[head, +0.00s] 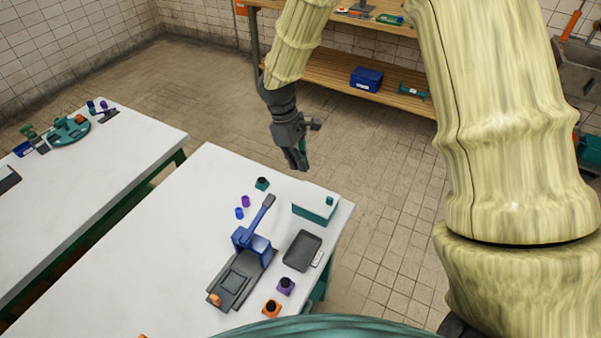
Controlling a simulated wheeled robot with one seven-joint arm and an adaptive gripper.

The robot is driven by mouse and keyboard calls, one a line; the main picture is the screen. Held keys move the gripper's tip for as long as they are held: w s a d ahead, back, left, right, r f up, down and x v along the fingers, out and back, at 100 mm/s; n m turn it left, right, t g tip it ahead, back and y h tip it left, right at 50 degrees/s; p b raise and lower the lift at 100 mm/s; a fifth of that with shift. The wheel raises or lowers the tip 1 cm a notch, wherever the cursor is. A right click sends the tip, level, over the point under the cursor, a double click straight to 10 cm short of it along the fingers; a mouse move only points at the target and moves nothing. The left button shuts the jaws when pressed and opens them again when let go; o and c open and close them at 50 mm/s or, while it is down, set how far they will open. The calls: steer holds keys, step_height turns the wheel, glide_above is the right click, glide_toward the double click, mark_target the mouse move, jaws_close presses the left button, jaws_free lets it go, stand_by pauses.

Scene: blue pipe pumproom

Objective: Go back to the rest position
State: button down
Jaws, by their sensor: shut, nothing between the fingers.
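My gripper (297,158) hangs from my arm near the top middle of the head view. It points down, shut and empty, beyond the far right corner of the near white table (172,232). In the picture it appears just above the teal and white box (315,203) and apart from it. My arm's pale, ridged links fill the right side and hide part of the room.
The near table holds a blue lever press (252,243), a dark tray (302,250) and several small coloured pieces. Another white table (95,165) stands left. Wooden shelves (345,80) stand behind my gripper. Tiled floor (215,95) between them is clear.

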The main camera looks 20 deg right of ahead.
steer(key=shift+w+a+r, duration=0.1)
steer(key=shift+w+r, duration=0.05)
steer(key=shift+r, duration=0.2)
steer(key=shift+r, duration=0.1)
